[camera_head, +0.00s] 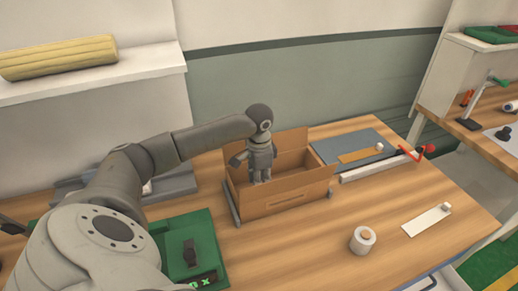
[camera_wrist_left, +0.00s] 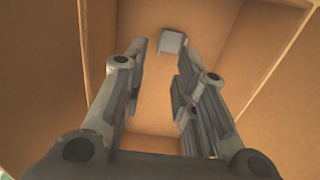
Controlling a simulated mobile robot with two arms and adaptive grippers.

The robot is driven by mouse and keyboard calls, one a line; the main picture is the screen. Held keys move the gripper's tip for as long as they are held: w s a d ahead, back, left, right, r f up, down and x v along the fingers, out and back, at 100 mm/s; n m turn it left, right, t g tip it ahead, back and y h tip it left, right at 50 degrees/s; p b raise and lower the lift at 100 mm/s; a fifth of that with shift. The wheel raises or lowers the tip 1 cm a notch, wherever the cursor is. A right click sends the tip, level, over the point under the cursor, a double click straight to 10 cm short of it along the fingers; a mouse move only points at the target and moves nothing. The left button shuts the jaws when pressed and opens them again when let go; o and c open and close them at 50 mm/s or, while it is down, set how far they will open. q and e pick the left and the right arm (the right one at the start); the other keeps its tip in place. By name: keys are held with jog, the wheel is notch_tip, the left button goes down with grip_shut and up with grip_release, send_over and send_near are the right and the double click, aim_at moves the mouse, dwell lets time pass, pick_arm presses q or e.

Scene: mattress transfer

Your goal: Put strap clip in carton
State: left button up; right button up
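The open cardboard carton (camera_head: 285,195) stands on the wooden bench with its flaps up. My left gripper (camera_head: 261,180) points down into the carton from above. In the left wrist view, its two fingers (camera_wrist_left: 162,65) are apart with nothing between them. A small grey block (camera_wrist_left: 173,42), which may be the strap clip, shows just beyond the fingertips inside the carton. I cannot tell whether it rests on the carton's floor. In the head view the gripper and carton walls hide it. My right gripper is not in view.
A green case (camera_head: 190,245) lies left of the carton. A tape roll (camera_head: 362,240) and a white strip (camera_head: 427,221) lie to the right. A grey mat (camera_head: 362,138) and a red-handled bar (camera_head: 380,168) lie behind right. The bench front right is mostly clear.

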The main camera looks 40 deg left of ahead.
pick_arm(q)
jog(key=shift+r, duration=2.75)
